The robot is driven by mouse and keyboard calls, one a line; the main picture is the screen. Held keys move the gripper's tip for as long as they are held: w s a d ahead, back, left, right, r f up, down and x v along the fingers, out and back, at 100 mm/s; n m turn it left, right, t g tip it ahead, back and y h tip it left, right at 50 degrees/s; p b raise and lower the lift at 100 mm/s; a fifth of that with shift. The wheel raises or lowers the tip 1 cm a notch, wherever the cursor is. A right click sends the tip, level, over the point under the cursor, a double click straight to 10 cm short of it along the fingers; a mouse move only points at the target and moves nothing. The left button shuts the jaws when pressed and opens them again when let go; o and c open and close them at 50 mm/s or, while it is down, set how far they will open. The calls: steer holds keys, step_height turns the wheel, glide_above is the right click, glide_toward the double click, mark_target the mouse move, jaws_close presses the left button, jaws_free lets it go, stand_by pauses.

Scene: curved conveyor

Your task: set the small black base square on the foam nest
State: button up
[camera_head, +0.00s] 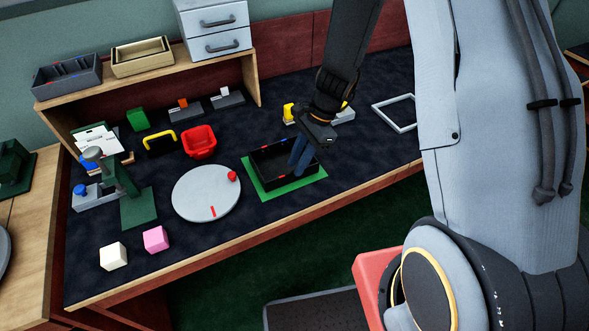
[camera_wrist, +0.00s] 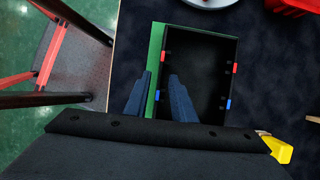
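A small black open-topped base (camera_head: 262,163) with red and blue tabs sits over a flat green pad (camera_head: 257,192), which I take to be the foam nest. Green shows along the base's left and front sides in the head view. In the wrist view the base (camera_wrist: 205,70) has a green strip (camera_wrist: 156,45) along its left side and none visible on its right. My gripper (camera_head: 294,176) points down at the base's front wall. In the wrist view my gripper (camera_wrist: 161,78) has its blue fingers apart, with green and the wall's edge between them. Contact cannot be told.
A grey round disc (camera_head: 205,195) with red marks lies left of the pad. A yellow part (camera_wrist: 278,150) is near my gripper. A white frame (camera_head: 397,112) lies right.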

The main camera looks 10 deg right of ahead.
steer(key=s+b+v, duration=0.1)
steer(key=b+v, duration=0.1)
steer(key=v, duration=0.7)
steer(key=s+d+r+n+t+h, duration=0.1)
steer(key=s+d+r+n+h, duration=0.1)
steer(key=s+n, duration=0.3)
steer(key=s+d+r+n+t+h, duration=0.1)
steer(key=s+d+r+n+h, duration=0.1)
steer(key=s+r+n, duration=0.3)
steer(key=s+n, duration=0.1)
steer(key=n, duration=0.2)
steer(key=shift+s+d+n, duration=0.15)
steer(key=shift+d+n, duration=0.05)
steer(key=shift+n, duration=0.2)
steer(key=shift+o, duration=0.6)
steer(key=shift+s+d+r+n, duration=0.1)
steer(key=shift+s+n, duration=0.25)
steer(key=shift+n, duration=0.15)
steer(key=shift+d, duration=0.15)
